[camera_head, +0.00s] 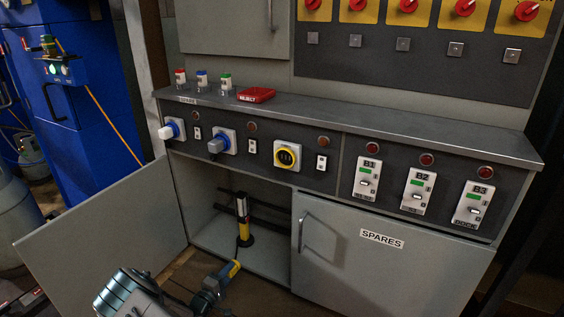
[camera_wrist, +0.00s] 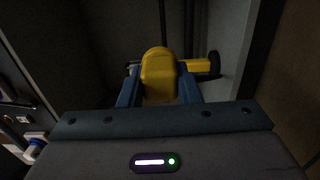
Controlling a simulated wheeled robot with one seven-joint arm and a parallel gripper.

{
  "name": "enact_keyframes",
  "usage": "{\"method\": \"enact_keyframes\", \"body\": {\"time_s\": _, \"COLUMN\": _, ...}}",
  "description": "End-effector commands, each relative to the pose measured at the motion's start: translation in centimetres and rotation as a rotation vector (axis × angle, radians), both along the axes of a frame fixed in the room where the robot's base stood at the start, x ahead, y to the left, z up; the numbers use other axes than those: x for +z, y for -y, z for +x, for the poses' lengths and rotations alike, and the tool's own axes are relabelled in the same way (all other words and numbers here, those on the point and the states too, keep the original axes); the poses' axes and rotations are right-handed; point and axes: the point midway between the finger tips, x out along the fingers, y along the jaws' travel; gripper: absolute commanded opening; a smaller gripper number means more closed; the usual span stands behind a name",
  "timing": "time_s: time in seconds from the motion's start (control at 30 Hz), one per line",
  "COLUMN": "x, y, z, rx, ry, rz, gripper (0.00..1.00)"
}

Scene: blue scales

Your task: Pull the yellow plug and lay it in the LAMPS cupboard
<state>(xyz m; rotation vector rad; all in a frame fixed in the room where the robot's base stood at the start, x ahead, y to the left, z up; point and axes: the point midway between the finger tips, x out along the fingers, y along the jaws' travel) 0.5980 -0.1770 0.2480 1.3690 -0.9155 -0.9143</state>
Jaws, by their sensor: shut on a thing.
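My gripper (camera_head: 226,277) is low in front of the open left cupboard (camera_head: 265,272) in the head view. It is shut on the yellow plug (camera_head: 235,267). In the wrist view the plug (camera_wrist: 158,76) sits between the two blue fingers of my gripper (camera_wrist: 159,88). The yellow socket (camera_head: 288,156) on the panel is empty. The open cupboard's door (camera_head: 105,232) is swung out to the left, and no LAMPS label is readable in these views. The plug points into the cupboard opening; I cannot tell whether it touches the floor.
A yellow and black lamp (camera_head: 243,222) stands inside the open cupboard, close beyond the plug; it also shows in the wrist view (camera_wrist: 200,65). The SPARES cupboard door (camera_head: 380,262) on the right is shut.

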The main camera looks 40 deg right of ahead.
Motion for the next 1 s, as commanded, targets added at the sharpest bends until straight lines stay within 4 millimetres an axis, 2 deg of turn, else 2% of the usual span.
{"method": "enact_keyframes", "body": {"time_s": 0.2, "x": -2.8, "y": 0.3, "z": 0.0, "rx": -0.001, "ry": -0.001, "rz": 0.001, "gripper": 0.0}}
{"method": "enact_keyframes", "body": {"time_s": 0.5, "x": -5.3, "y": 0.5, "z": 0.2, "rx": -0.001, "ry": 0.0, "rz": 0.0, "gripper": 0.0}}
{"method": "enact_keyframes", "body": {"time_s": 0.87, "x": -5.7, "y": 0.5, "z": 0.2, "rx": 0.0, "ry": 0.001, "rz": 0.0, "gripper": 0.0}}
{"method": "enact_keyframes", "body": {"time_s": 1.0, "x": -4.7, "y": 0.3, "z": 0.5, "rx": 0.025, "ry": 0.002, "rz": 0.001, "gripper": 0.0}}
